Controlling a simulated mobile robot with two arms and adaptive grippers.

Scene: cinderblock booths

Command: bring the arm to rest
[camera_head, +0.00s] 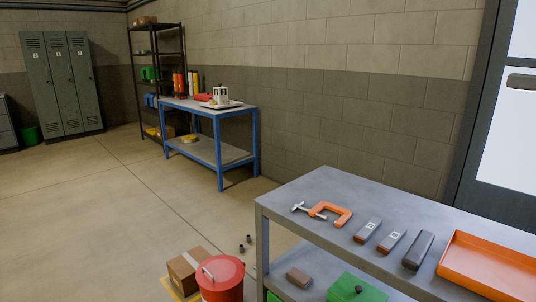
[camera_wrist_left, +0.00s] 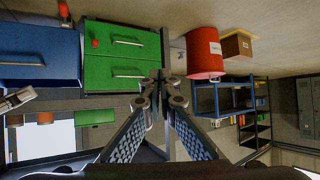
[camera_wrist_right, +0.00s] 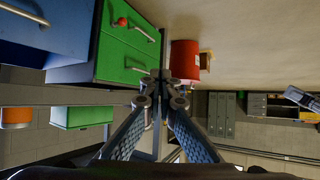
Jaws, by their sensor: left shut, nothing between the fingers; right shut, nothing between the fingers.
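My left gripper (camera_wrist_left: 163,82) shows in the left wrist view, its fingertips together and nothing between them. My right gripper (camera_wrist_right: 160,82) shows in the right wrist view, also closed and empty. Neither gripper shows in the head view. Behind both grippers, in the wrist views, are a green drawer unit (camera_wrist_left: 112,50) and a red bucket (camera_wrist_left: 204,50); neither gripper visibly holds them. The wrist views are turned, so distances to these things are hard to tell.
A grey workbench (camera_head: 310,187) at the right carries an orange clamp (camera_head: 335,212), several dark blocks and an orange tray (camera_head: 450,278). The red bucket (camera_head: 222,285) and a cardboard box (camera_head: 188,268) stand on the floor beside it. A blue table (camera_head: 222,150) stands farther back.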

